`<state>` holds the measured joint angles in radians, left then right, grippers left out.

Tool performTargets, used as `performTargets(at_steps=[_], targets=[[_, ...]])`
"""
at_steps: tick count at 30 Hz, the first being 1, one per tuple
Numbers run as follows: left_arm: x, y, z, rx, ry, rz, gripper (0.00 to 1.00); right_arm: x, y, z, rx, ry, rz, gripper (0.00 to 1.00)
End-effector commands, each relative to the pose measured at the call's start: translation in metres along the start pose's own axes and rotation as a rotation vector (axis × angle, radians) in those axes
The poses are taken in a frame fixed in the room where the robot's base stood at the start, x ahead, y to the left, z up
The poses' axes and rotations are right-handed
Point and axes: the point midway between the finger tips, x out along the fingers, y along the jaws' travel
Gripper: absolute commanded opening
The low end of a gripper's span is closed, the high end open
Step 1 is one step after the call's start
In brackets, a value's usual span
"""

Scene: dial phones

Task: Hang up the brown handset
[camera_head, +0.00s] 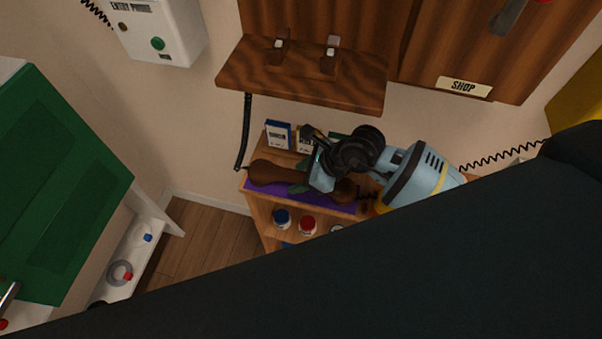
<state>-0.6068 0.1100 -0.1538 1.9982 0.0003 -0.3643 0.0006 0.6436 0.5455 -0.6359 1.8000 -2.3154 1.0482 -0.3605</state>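The brown handset (272,173) lies on a purple mat (313,197) on top of a small wooden shelf unit. My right gripper (312,179), on a light-blue and black arm from the right, is at the middle of the handset. It hides part of the handset's grip. I cannot tell whether its fingers are open or closed on it. The wooden wall phone (300,80) is above the shelf unit, with two upright cradle prongs, a left prong (281,46) and a right prong (329,57). No handset rests on them. My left gripper is not in view.
A black cord (245,130) hangs below the phone's left side. Small boxes (278,134) stand behind the handset. Jars (282,218) sit on the lower shelf. A white entry phone (158,35) is at upper left, a green panel (60,180) at left. A large dark shape covers the lower right.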

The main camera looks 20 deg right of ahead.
Motion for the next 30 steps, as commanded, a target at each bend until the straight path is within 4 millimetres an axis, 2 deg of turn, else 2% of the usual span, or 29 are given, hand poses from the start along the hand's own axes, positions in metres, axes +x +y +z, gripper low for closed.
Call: performTargets(at_steps=[8, 13, 21, 25, 30], targets=[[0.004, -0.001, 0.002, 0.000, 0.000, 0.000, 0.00, 0.002, 0.001, -0.002, 0.001, 0.000, 0.001, 0.51], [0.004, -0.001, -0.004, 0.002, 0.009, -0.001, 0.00, -0.023, -0.001, -0.001, -0.003, 0.000, -0.003, 0.51], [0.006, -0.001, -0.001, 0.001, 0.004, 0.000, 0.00, -0.063, -0.009, 0.000, -0.001, 0.000, -0.002, 0.51], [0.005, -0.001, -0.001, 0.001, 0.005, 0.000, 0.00, -0.074, -0.009, 0.001, -0.001, 0.000, -0.001, 0.51], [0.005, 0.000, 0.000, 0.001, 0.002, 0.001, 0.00, -0.078, -0.009, 0.001, 0.000, 0.000, 0.000, 0.51]])
